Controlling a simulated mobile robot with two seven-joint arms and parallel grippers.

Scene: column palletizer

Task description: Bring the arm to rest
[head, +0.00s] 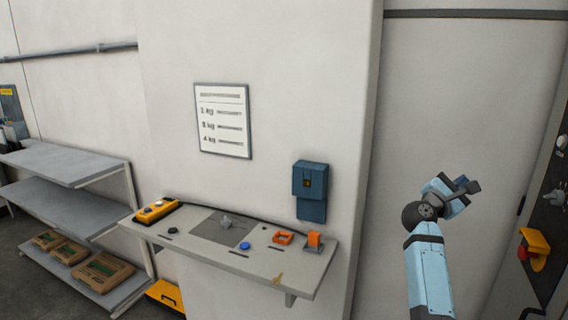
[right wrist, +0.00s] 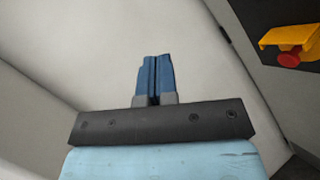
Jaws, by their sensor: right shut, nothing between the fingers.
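My right arm, light blue with a dark joint, rises at the right of the head view. Its gripper (head: 468,186) is held up in front of the bare wall, to the right of the wall shelf, touching nothing. In the right wrist view the two blue fingers of the right gripper (right wrist: 155,80) lie side by side, shut with nothing between them. My left gripper is not in view.
A wall shelf (head: 300,275) holds several small items, including a blue button (head: 245,245) and an orange part (head: 283,238). A black panel (head: 545,230) with a yellow-shrouded red button (right wrist: 290,60) is at the right. A grey rack (head: 70,165) stands left.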

